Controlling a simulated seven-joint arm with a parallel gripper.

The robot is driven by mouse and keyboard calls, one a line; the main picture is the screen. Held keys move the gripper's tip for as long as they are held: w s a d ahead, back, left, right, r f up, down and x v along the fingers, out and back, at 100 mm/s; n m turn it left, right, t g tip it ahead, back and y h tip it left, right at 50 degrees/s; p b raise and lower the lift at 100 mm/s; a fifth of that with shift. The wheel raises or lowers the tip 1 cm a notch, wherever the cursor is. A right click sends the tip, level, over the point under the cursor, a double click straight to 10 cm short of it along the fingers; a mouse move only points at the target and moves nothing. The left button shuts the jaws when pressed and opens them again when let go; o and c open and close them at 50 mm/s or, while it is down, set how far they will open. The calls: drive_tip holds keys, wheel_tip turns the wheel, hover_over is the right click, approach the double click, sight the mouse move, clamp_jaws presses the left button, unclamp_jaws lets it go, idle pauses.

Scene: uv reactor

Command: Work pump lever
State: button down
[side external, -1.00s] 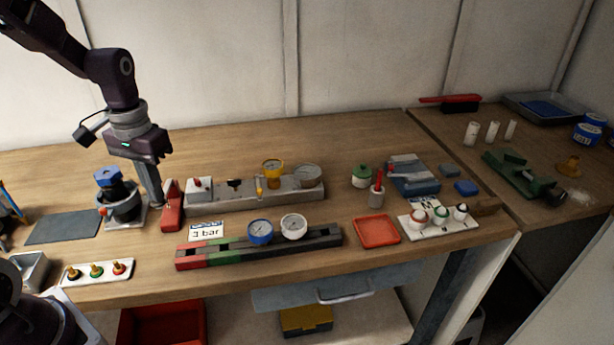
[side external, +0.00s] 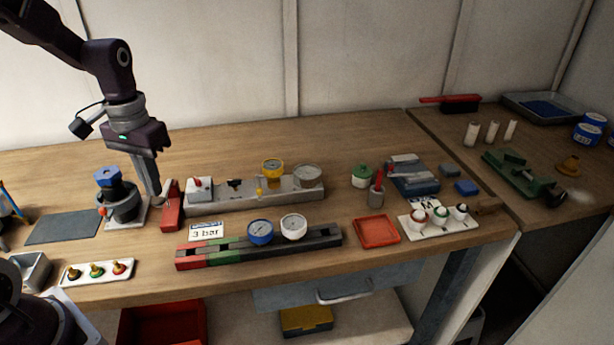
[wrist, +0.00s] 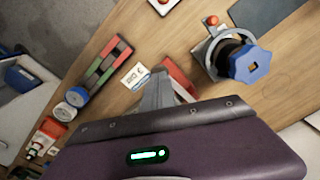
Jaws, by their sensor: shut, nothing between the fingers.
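A red block-shaped part (side external: 172,212), which looks like the pump lever, stands at the left end of a grey metal manifold (side external: 250,198). In the wrist view the red part (wrist: 180,76) shows just past my fingertips, partly hidden by them. My gripper (side external: 154,196) points down, just left of the red part and beside the blue-knobbed pot. It is shut and holds nothing. I cannot tell from the side view whether the fingers touch the red part.
The dark pot with the blue knob (side external: 108,178) stands close on the left. A "3 bar" card (side external: 206,231) lies in front. A rail (side external: 195,257) with two gauges lies nearer the front edge. Bare wood lies behind the manifold.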

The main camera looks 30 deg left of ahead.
drive_tip(key=shift+f, duration=2.05)
drive_tip(key=shift+r, duration=2.15)
drive_tip(key=shift+r, duration=3)
drive_tip(key=s+d+r+m+t, duration=0.1)
drive_tip(key=s+d+r+t, duration=0.1)
drive_tip(key=s+d, duration=0.4)
drive_tip(key=s+d+r+m+t, duration=0.2)
drive_tip(key=s+d+r+t, duration=0.1)
drive_tip(key=s+d, duration=0.4)
drive_tip(key=shift+s+d+t, duration=0.15)
drive_tip(key=shift+s+t, duration=0.15)
drive_tip(key=shift+s, duration=0.6)
drive_tip(key=shift+r, duration=0.15)
